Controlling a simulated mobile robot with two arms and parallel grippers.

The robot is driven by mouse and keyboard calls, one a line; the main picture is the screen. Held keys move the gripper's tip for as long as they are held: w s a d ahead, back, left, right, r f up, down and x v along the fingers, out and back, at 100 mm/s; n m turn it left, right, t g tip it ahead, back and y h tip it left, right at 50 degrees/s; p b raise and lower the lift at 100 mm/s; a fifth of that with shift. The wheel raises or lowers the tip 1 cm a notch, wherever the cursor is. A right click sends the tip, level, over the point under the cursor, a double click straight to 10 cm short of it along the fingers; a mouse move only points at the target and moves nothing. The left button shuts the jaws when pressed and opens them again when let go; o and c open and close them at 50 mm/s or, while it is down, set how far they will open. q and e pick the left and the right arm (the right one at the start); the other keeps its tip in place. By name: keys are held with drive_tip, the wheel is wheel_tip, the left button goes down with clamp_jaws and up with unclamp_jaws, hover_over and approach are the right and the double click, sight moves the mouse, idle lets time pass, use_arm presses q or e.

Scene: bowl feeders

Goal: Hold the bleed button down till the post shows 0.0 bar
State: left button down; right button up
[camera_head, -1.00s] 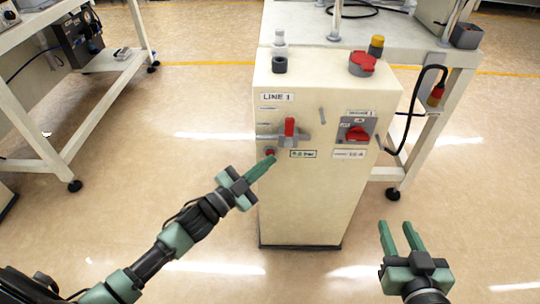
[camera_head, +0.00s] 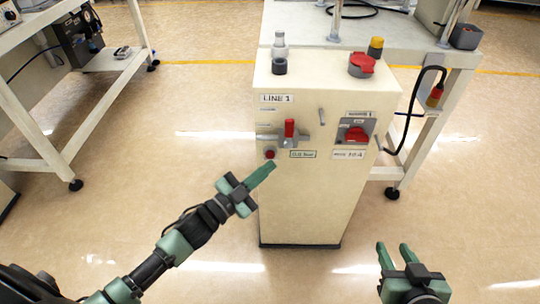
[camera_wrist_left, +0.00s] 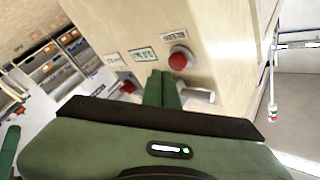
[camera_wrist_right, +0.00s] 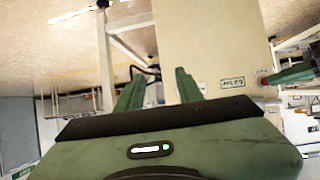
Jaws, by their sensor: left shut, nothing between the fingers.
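The cream LINE 1 post (camera_head: 300,200) stands in front of the bench. On its face is a small red bleed button (camera_head: 269,153); it also shows in the left wrist view (camera_wrist_left: 180,60). A small label with green text (camera_head: 302,154), to the right of the button, is too blurred to read. Above it is a red-handled valve (camera_head: 289,130). My left gripper (camera_head: 268,168) is shut and empty, its fingertips just below the button and apart from it. My right gripper (camera_head: 394,250) is open and empty, low to the right of the post.
A red rotary switch (camera_head: 356,134) sits at the right of the post's face. A red knob (camera_head: 362,64) and a grey-topped fitting (camera_head: 279,60) are on its top. A bench (camera_head: 440,70) stands behind, another table (camera_head: 50,100) at left. The floor in front is clear.

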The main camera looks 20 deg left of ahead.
use_arm(q)
drive_tip(key=shift+s, duration=0.15)
use_arm(e)
drive_tip(key=shift+r, duration=0.1)
